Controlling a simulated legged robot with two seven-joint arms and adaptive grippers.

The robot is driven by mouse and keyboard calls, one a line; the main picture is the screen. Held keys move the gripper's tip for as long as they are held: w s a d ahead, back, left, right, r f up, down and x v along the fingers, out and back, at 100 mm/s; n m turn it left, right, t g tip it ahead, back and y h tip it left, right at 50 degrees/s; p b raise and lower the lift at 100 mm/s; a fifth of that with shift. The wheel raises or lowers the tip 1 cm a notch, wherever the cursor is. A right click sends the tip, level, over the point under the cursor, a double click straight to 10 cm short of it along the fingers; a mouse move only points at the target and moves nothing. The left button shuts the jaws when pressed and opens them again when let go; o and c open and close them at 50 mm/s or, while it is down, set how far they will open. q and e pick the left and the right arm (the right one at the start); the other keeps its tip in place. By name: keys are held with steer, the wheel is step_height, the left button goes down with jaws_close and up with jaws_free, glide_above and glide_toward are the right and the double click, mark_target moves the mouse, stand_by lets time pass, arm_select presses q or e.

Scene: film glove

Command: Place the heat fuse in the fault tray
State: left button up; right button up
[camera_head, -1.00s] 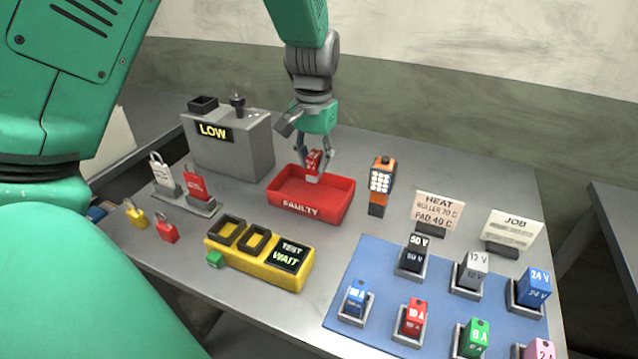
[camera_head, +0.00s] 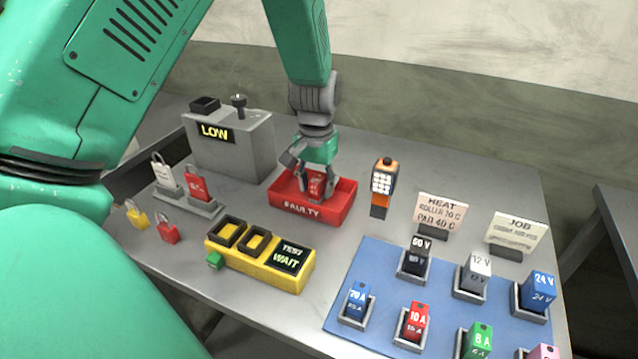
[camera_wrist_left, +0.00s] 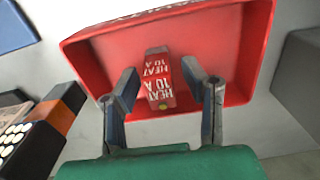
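The heat fuse (camera_head: 317,184) is a red block marked "HEAT 10 A". It is inside the red fault tray (camera_head: 302,209), labelled "FAULTY". My left gripper (camera_head: 317,193) reaches down into the tray with one finger on each side of the fuse. In the left wrist view the fuse (camera_wrist_left: 158,83) sits between the fingers (camera_wrist_left: 160,76), with a gap on both sides, so the gripper looks open. The tray floor (camera_wrist_left: 112,52) shows around it. Whether the fuse rests fully on the floor is hard to tell. My right gripper is not in view.
A grey box reading "LOW" (camera_head: 236,150) stands behind left of the tray. A yellow tester (camera_head: 258,268) is in front. An orange-black keypad device (camera_head: 382,186) stands to the right. A blue mat (camera_head: 382,260) with several fuses in holders lies front right.

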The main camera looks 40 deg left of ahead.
mark_target(313, 178)
arm_select(q)
steer(key=shift+a+f, duration=0.25)
steer(key=shift+a, duration=0.6)
steer(key=shift+d+r, duration=0.15)
steer(key=shift+r, duration=0.15)
steer(key=r, duration=0.5)
steer(key=r+p, duration=0.1)
steer(key=r, duration=0.5)
steer(key=shift+d, duration=0.2)
steer(key=shift+d+r, duration=0.2)
steer(key=shift+r, duration=0.4)
steer(key=shift+a, duration=0.1)
